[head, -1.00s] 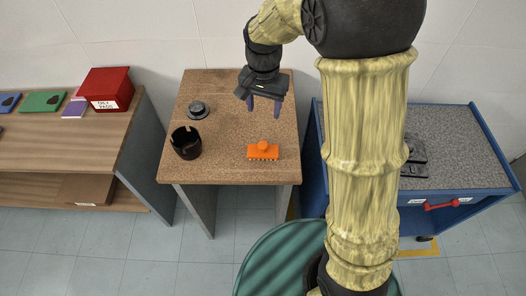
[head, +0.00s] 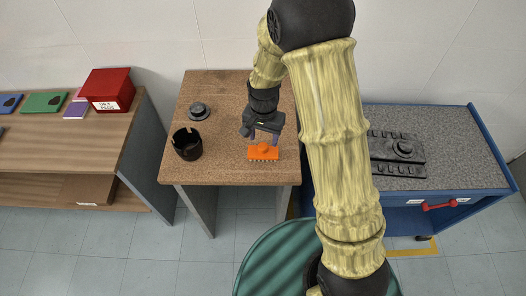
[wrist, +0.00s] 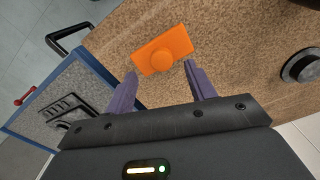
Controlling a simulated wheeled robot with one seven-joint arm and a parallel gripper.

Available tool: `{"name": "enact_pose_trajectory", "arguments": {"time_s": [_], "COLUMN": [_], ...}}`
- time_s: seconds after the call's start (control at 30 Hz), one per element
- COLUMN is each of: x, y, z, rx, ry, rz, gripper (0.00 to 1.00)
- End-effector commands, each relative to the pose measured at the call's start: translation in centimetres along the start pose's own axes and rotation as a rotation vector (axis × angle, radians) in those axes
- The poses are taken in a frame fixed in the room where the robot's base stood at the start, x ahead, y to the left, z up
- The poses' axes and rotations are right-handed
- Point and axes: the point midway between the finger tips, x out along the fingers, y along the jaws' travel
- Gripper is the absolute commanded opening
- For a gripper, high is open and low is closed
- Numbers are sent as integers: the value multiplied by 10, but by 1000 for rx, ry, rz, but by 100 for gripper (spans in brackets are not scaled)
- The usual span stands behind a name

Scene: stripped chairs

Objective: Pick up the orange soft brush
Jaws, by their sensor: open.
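The orange soft brush (head: 263,152) lies on the brown speckled table (head: 228,100), near its front right part. Its round knob faces up. In the wrist view the brush (wrist: 162,50) lies just beyond the fingertips, roughly centred between them and slightly tilted. My gripper (head: 263,138) is open and empty, right behind and above the brush in the head view. In the wrist view its two purple fingers (wrist: 160,72) stand apart, with bare tabletop between them. Whether the fingertips touch the brush is not clear.
A black cup-like holder (head: 187,144) and a dark round knob part (head: 199,111) stand on the table's left. A blue cart (head: 450,150) with a black tray of parts is at right. A shelf with a red box (head: 107,90) is at left.

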Motion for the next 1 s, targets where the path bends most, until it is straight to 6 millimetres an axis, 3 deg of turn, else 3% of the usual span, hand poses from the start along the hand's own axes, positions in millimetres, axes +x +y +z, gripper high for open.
{"name": "enact_pose_trajectory", "arguments": {"time_s": [0.37, 0.8, 1.0], "x": [3, 50, 53], "y": [0, -2, -3], "z": [0, -2, -2], "rx": [0, 1, 1], "ry": [0, -1, 1], "rz": [0, 1, -1], "gripper": [55, 55, 55]}}
